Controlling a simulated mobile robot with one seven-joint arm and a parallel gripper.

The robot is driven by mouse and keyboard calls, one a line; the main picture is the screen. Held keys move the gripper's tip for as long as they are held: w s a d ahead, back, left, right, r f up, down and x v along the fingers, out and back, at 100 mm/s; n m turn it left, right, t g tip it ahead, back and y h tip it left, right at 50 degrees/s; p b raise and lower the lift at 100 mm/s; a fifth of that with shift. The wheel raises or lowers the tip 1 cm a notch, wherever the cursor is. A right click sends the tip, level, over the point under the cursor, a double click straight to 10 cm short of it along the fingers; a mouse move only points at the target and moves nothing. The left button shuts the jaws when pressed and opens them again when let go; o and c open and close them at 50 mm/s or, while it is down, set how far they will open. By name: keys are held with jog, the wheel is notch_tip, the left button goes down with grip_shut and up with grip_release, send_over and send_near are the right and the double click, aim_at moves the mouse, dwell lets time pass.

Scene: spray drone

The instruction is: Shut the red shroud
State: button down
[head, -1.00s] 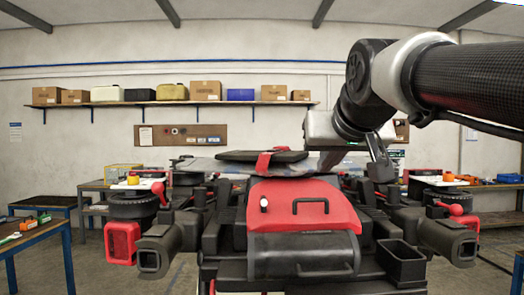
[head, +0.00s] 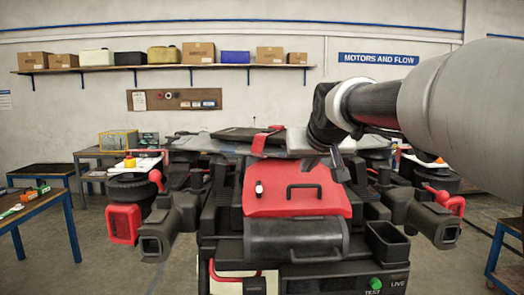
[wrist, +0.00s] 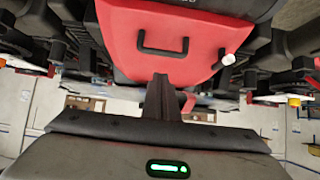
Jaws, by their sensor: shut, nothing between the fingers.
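The red shroud (head: 268,205) is in the middle of the drone in the head view, sloping towards me, with a black handle (head: 304,187) and a small white knob (head: 259,189). Its lower edge is above a dark grey rounded housing (head: 292,240). I cannot tell whether it is fully down. In the wrist view the shroud (wrist: 150,62) fills the upper middle. My gripper (head: 340,172) is at the shroud's upper right corner in the head view. Its shut, empty fingers (wrist: 163,82) point at the shroud's edge in the wrist view; contact is unclear.
Black spray nozzles (head: 160,235) and rotor parts crowd both sides of the drone. A dark flat panel (head: 245,134) with a red strap lies behind the shroud. A green test button (head: 376,284) is below right. Blue-framed benches stand left and right.

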aim_at(292, 187)
jog(key=shift+w+f, duration=0.15)
jog(key=shift+f, duration=1.35)
